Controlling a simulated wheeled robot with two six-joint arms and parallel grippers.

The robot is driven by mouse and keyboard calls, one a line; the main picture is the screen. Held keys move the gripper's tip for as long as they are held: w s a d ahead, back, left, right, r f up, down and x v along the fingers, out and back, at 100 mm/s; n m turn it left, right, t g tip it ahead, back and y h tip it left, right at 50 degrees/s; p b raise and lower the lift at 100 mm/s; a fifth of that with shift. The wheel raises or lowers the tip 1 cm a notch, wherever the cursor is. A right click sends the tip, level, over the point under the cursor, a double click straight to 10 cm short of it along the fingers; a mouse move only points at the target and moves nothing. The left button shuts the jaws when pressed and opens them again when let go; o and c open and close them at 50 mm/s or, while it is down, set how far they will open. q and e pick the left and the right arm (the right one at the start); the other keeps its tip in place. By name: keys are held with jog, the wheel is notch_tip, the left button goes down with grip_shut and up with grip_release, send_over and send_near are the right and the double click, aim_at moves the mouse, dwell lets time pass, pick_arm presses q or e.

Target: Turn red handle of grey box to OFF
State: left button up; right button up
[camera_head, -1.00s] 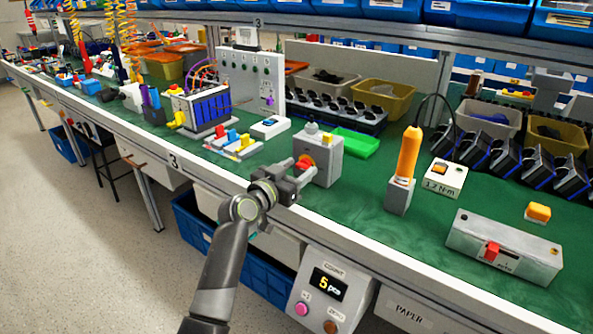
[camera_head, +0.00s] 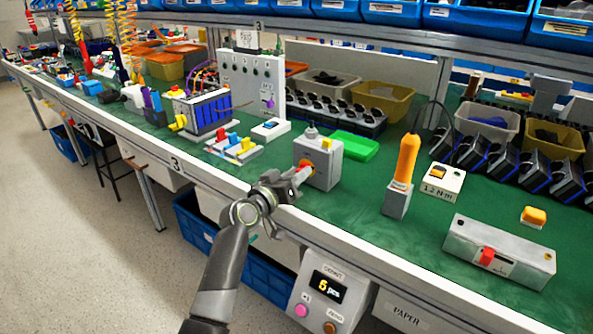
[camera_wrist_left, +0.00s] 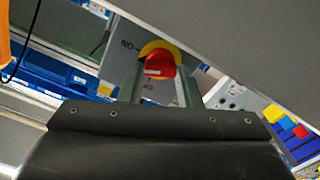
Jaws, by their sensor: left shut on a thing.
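The grey box (camera_head: 322,164) stands on the green bench top near its front edge. Its red handle (camera_head: 304,168) sits on a yellow disc on the face toward my arm. My left gripper (camera_head: 299,175) is in front of that face and shut on the red handle. In the left wrist view the red handle (camera_wrist_left: 160,66) lies between the two fingers, with the yellow disc (camera_wrist_left: 160,48) behind it. An ON mark shows left of the disc there; another mark below is partly covered. My right gripper is not in view.
Coloured blocks (camera_head: 232,146) lie left of the box and a green tray (camera_head: 355,146) behind it. An orange-handled tool (camera_head: 405,160) stands to the right. A long grey box with a red switch (camera_head: 500,250) lies front right. Green bench is clear between.

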pick_arm(q)
jog(key=shift+n, duration=0.5)
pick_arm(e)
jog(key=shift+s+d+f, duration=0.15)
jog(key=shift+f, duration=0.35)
pick_arm(q)
jog(key=o, duration=1)
jog(key=shift+s+a, duration=0.2)
jog(key=shift+s, duration=0.05)
jog(key=p+v, duration=0.1)
jog(key=v, duration=1.5)
jog(key=shift+s+a, duration=0.2)
jog(key=shift+s, duration=0.15)
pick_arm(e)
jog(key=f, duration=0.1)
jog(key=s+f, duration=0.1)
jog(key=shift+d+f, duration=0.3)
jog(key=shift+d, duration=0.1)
